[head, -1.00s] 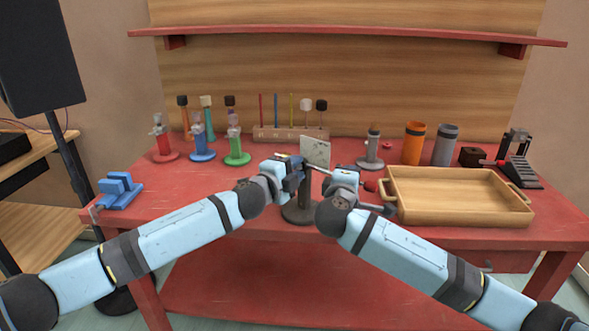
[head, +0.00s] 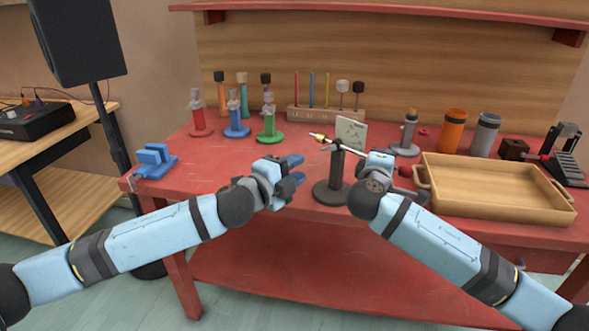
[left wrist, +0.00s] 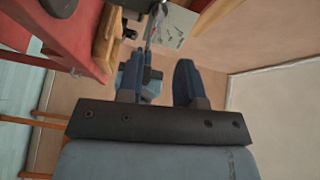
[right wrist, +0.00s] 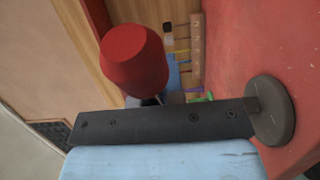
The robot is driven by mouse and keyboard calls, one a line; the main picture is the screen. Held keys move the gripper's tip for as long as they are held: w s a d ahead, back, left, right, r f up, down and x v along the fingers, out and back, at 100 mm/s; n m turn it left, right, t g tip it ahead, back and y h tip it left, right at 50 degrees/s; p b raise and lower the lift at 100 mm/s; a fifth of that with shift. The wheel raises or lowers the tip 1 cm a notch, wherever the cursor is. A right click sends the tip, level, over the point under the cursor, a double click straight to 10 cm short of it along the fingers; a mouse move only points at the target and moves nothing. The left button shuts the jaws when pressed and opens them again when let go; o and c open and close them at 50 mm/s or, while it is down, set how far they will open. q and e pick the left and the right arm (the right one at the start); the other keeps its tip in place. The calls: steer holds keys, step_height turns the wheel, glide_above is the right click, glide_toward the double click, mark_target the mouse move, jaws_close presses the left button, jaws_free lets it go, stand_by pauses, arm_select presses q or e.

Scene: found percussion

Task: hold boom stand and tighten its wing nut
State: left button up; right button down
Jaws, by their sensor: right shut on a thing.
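The boom stand (head: 330,192) is a dark post on a round base, upright near the table's front edge. Its thin boom rod (head: 349,149) slopes across the post top, with a brass tip at the left and a red end piece (head: 405,171) at the right, large in the right wrist view (right wrist: 135,60). My right gripper (head: 378,157) is shut on the boom, right of the post; its fingertips are mostly hidden. My left gripper (head: 297,172) is open and empty, left of the post and apart from it.
A pale square plate (head: 351,133) stands behind the post top. A wooden tray (head: 495,207) lies at right. Colored stands, including a green one (head: 269,128), and a blue vise (head: 154,162) are at left. Orange (head: 453,131) and grey cylinders stand at back right.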

arm_select(q)
steer(key=shift+c, duration=1.3)
steer(key=w+r+n+y, duration=0.1)
steer(key=w+n, duration=0.1)
steer(key=w, duration=0.1)
steer(key=w+a+r+n+y, duration=0.1)
steer(key=w+r+n+y, duration=0.1)
steer(key=w+n, duration=0.1)
steer(key=w+r+n+y, duration=0.1)
steer(key=w+n+y, duration=0.1)
steer(key=w, duration=0.1)
steer(key=shift+w+a+r+t, duration=0.25)
steer(key=shift+a+r+t, duration=0.1)
steer(key=shift+r+t, duration=0.05)
jaws_close()
step_height(320, 180, up, 12)
steer(key=n+g+y, duration=0.3)
steer(key=n+g, duration=0.6)
steer(key=g, duration=0.4)
glide_above(333, 148)
steer(key=a, duration=0.5)
steer(key=x, duration=0.4)
steer(key=s+x, duration=0.1)
steer(key=x, duration=0.7)
steer(key=shift+s+f, duration=0.35)
steer(key=shift+f, duration=0.05)
steer(key=shift+s+d+f, duration=0.1)
steer(key=shift+d+f, duration=0.1)
steer(key=shift+f, duration=0.3)
